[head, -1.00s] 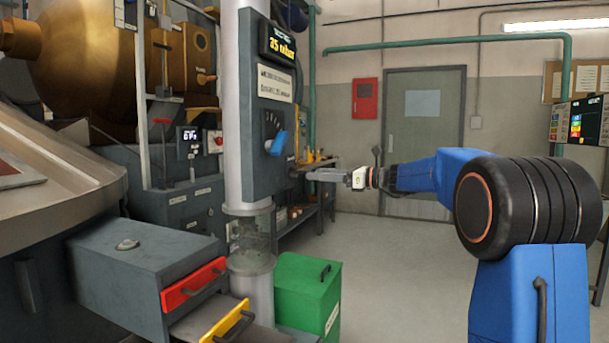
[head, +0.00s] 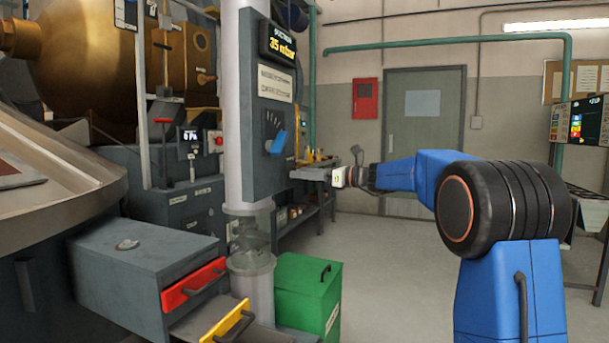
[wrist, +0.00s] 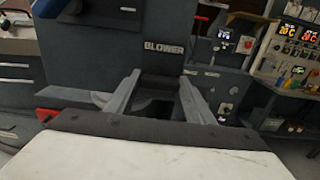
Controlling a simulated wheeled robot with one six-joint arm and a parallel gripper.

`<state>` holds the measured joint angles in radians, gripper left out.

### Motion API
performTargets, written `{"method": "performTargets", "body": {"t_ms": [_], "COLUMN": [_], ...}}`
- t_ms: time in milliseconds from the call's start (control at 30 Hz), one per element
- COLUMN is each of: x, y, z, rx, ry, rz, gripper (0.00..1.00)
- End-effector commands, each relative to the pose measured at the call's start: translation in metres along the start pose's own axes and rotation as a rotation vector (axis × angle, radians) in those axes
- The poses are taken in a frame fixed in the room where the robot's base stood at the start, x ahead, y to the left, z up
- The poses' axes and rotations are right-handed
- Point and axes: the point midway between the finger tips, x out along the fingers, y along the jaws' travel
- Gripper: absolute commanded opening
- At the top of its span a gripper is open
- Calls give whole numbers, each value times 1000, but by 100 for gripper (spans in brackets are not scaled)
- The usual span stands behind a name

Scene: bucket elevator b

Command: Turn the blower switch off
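The grey control box (head: 262,180) stands on the pale vertical pipe in the head view. In the wrist view a label reading BLOWER (wrist: 164,48) sits on a dark grey face. My gripper (wrist: 160,84) is open below that label, with one finger on each side of a dark shape (wrist: 159,86). I cannot tell whether this shape is the blower switch, or its position. In the head view my gripper (head: 312,173) is at the right side of the control box; its tips are hard to make out and contact cannot be told.
A blue-handled dial (head: 278,143) and a 35 mbar display (head: 282,44) are on the box front. A green bin (head: 305,290) and red-handled (head: 194,284) and yellow-handled (head: 226,320) drawers stand below. A workbench is behind my gripper. The floor to the right is open.

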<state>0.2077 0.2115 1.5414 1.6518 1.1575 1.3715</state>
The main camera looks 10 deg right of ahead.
Motion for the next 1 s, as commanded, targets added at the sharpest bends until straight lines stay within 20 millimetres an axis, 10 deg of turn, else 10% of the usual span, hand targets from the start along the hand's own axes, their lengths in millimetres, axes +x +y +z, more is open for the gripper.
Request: {"method": "performTargets", "body": {"t_ms": [1000], "x": [0], "y": [2], "z": [-1], "rx": [-574], "ry": [0], "rz": [0], "gripper": [26]}}
